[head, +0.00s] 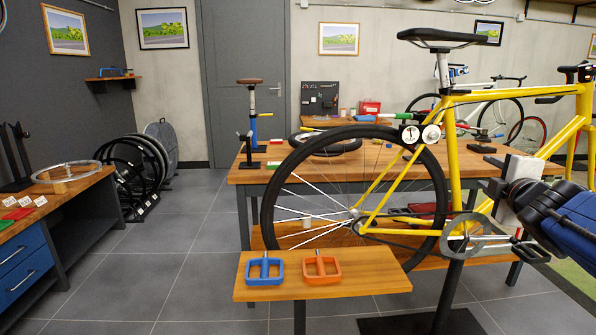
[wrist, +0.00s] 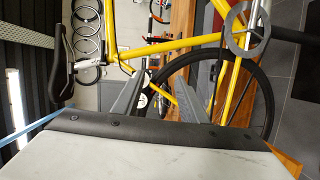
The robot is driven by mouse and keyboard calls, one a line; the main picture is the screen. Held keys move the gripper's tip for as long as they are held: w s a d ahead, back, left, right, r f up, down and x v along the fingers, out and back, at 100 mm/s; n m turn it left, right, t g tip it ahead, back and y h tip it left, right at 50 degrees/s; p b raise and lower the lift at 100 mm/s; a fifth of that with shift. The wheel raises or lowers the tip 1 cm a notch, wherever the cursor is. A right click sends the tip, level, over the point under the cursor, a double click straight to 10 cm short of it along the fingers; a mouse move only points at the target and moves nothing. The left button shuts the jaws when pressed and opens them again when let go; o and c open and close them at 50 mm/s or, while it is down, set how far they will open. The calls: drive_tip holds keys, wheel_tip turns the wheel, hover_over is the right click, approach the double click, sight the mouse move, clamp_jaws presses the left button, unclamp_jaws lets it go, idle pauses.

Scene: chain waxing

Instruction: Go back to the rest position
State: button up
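My gripper (head: 500,190) is at the right of the head view, in front of the yellow bicycle (head: 447,130), near its seat tube and above the crank. In the wrist view, my gripper (wrist: 168,84) shows two fingers standing apart, with nothing held between them. The yellow frame (wrist: 172,43), rear wheel and chainring (wrist: 234,40) show beyond the fingers. I cannot tell whether the gripper touches the bicycle. The chainring (head: 455,238) is also in the head view, below my gripper.
A wooden shelf (head: 375,279) in front of the rear wheel holds a blue pedal (head: 264,270) and an orange pedal (head: 321,268). A workbench (head: 245,174) stands behind the bicycle. A blue-drawered bench (head: 25,262) is at left. Open floor (head: 180,255) lies between.

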drive_tip(key=s+a+f+m+g+y, duration=0.2)
drive_tip(key=s+a+f+m+g, duration=0.3)
drive_tip(key=s+f, duration=0.6)
drive_tip(key=s+a+f+m+g+y, duration=0.2)
drive_tip(key=s+a+f+m+g, duration=0.4)
drive_tip(key=f, duration=0.8)
drive_tip(key=s+a+m, duration=0.3)
drive_tip(key=s+a, duration=0.2)
drive_tip(key=shift+f+g, duration=0.15)
drive_tip(key=shift+g, duration=0.15)
